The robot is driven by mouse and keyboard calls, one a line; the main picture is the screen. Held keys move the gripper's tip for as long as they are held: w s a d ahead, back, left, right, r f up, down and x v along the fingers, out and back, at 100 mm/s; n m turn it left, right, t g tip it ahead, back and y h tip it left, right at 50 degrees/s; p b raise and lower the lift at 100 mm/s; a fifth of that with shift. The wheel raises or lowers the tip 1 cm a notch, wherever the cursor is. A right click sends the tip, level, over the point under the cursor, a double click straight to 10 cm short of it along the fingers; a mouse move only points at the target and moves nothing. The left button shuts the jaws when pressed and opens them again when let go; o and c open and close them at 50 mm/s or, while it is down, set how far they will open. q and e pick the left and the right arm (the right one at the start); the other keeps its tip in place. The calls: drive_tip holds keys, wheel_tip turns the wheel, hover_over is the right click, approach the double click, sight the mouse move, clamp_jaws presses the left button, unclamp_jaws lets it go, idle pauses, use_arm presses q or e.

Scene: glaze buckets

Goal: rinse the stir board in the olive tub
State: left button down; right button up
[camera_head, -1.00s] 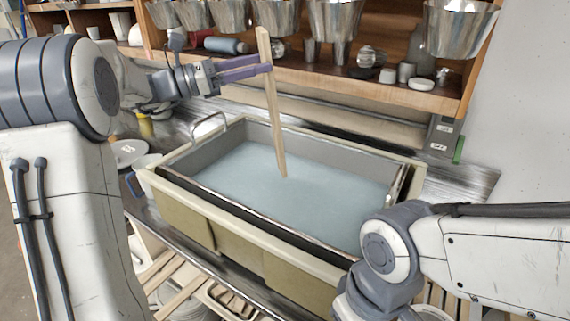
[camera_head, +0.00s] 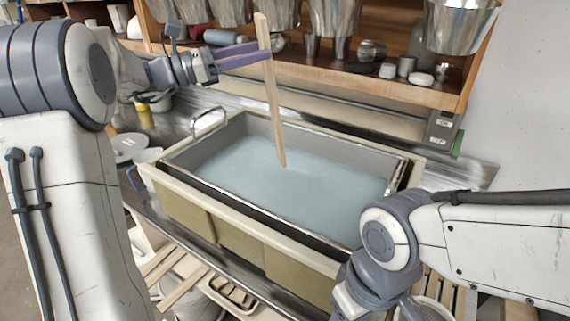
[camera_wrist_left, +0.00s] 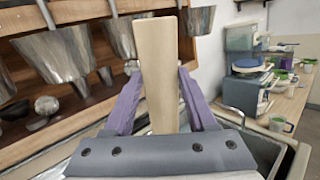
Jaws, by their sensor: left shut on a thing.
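The stir board (camera_head: 274,110) is a long pale wooden slat, nearly upright with a slight tilt. My left gripper (camera_head: 262,56) is shut on its upper part; in the left wrist view the board (camera_wrist_left: 156,70) stands between the purple fingers (camera_wrist_left: 155,105). The olive tub (camera_head: 240,244) has a cream rim and holds a grey metal basin of pale blue water (camera_head: 300,185). The board's lower end meets the water near the basin's middle; whether its tip is under the surface is hard to tell. My right arm shows at lower right, its fingertips out of view.
A wooden shelf (camera_head: 400,88) with metal buckets (camera_head: 460,30) and small pots stands behind the tub. A white mug (camera_head: 148,162) with a blue handle stands left of the tub. Wooden slats (camera_head: 180,285) lie below in front.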

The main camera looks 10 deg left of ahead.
drive_tip(key=shift+r, duration=0.1)
wheel_tip(320, 180, up, 4)
drive_tip(key=p, duration=0.4)
idle(0.5)
